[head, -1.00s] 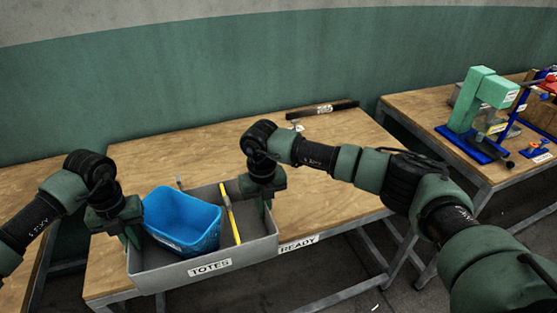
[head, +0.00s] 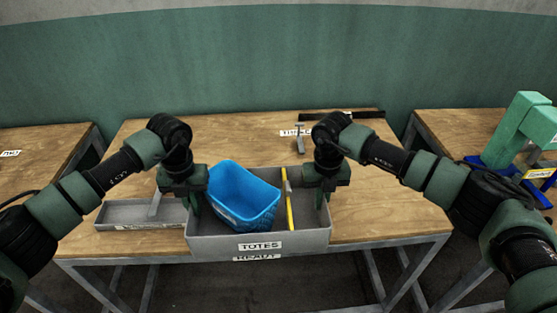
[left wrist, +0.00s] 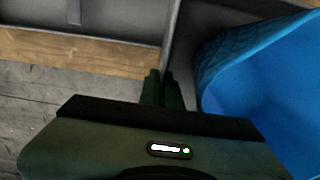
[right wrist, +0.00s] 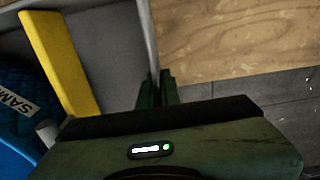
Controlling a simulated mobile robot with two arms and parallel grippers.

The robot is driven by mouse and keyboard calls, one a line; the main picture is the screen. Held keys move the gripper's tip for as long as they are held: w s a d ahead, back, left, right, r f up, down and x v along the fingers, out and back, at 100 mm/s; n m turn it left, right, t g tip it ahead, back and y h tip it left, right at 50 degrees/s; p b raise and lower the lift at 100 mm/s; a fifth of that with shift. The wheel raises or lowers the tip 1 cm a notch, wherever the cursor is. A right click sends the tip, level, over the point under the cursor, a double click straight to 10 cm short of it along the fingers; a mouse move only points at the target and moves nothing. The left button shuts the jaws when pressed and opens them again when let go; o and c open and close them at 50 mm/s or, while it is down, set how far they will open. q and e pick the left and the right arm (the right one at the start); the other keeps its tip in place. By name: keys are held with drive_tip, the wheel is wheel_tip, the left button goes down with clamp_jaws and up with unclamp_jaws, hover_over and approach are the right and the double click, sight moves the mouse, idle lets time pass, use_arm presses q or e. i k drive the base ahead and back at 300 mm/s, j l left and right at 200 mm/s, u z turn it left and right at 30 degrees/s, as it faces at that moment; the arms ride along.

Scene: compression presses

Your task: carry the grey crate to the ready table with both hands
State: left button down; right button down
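The grey crate (head: 312,241), labelled TOTES, is level at the front edge of the ready table (head: 400,215). It holds a blue bin (head: 245,198) and a yellow-handled tool (head: 290,207). My left gripper (head: 193,206) is shut on the crate's left wall, and its fingers (left wrist: 165,88) straddle the rim in the left wrist view. My right gripper (head: 320,197) is shut on the right wall, also seen in the right wrist view (right wrist: 156,88). The crate's front covers part of the table edge and its READY label. I cannot tell whether its bottom touches the table.
A shallow grey tray (head: 130,213) lies on the table just left of the crate. A dark bar (head: 355,114), a label and a small grey tool (head: 300,140) lie at the back. The table right of the crate is bare. A green press (head: 520,130) stands on the right table.

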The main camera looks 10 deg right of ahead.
sight(375, 183)
drive_tip(key=i+l, duration=0.1)
drive_tip(key=l, duration=0.3)
drive_tip(key=i+l, duration=0.1)
drive_tip(key=l, duration=0.3)
drive_tip(key=i+l, duration=0.1)
drive_tip(key=l, duration=0.3)
drive_tip(key=i+l, duration=0.1)
drive_tip(key=l, duration=0.3)
drive_tip(key=i+l, duration=0.1)
drive_tip(key=l, duration=0.3)
